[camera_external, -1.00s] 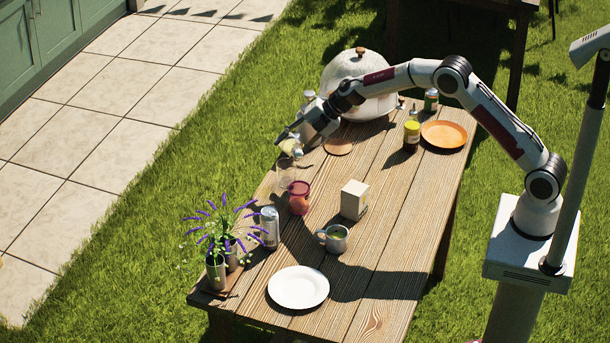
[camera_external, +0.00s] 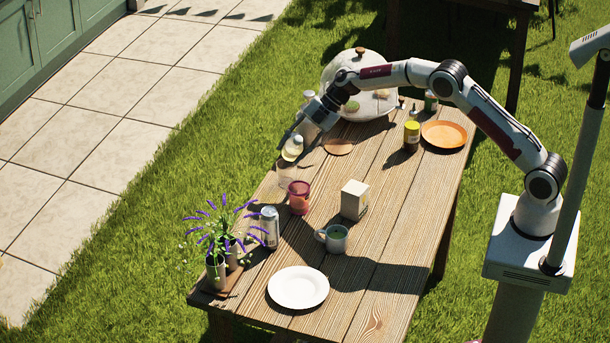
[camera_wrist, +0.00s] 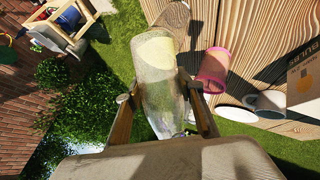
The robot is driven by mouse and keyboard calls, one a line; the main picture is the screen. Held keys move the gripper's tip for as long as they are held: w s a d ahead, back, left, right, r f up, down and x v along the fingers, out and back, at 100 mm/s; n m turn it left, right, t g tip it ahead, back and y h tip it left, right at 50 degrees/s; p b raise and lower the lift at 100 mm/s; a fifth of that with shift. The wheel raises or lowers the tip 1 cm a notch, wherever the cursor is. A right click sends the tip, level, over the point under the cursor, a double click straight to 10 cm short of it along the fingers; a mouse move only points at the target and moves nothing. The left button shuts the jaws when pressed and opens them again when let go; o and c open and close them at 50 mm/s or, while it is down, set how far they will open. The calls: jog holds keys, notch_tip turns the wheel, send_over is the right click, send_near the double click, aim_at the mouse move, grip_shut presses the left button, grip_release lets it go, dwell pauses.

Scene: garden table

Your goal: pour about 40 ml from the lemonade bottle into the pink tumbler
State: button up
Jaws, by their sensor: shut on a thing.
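The lemonade bottle (camera_external: 292,148) is clear, with pale yellow liquid in it. My gripper (camera_external: 301,135) is shut on it above the table's far left edge. In the wrist view the bottle (camera_wrist: 160,85) lies between the two fingers (camera_wrist: 163,112), with the yellow liquid toward its far end. Its exact tilt is hard to tell. The pink tumbler (camera_external: 299,198) stands on the table, nearer the camera than the bottle and slightly right of it. It also shows in the wrist view (camera_wrist: 213,70), apart from the bottle. Its contents cannot be made out clearly.
A clear glass-like shape (camera_external: 286,176) is just below the bottle. A can (camera_external: 269,228), flower pots (camera_external: 217,270), a mug (camera_external: 336,238), a white box (camera_external: 354,199) and a white plate (camera_external: 298,288) are nearer the camera. A glass dome (camera_external: 345,72) stands behind my gripper.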

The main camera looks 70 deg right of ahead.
aim_at(290, 152)
jog(key=shift+s+a+r+m+g+y, duration=0.15)
jog(key=shift+a+r+m+g+y, duration=0.2)
jog(key=shift+r, duration=0.25)
jog(key=shift+a+r+m+g+y, duration=0.15)
jog(key=shift+m+g+y, duration=0.1)
jog(key=shift+y, duration=0.4)
jog(key=shift+s+a+f+m+g+y+b, duration=0.1)
jog(key=shift+a+f+m+g+y+b, duration=0.1)
jog(key=shift+f+y, duration=0.15)
jog(key=shift+s+a+f+m+g+y+b, duration=0.1)
jog(key=shift+f+m+y+b, duration=0.15)
jog(key=shift+f, duration=0.1)
jog(key=shift+a+r+m+y+b, duration=0.15)
jog(key=shift+a+m+y+b, duration=0.2)
jog(key=shift+y, duration=0.35)
jog(key=shift+s+a+r+m+g+y+b, duration=0.1)
jog(key=shift+a+r+m+g+y+b, duration=0.25)
jog(key=shift+r+y, duration=0.35)
jog(key=shift+s+a+r+y, duration=0.1)
jog(key=shift+a+r+y, duration=0.1)
jog(key=shift+r+y, duration=0.1)
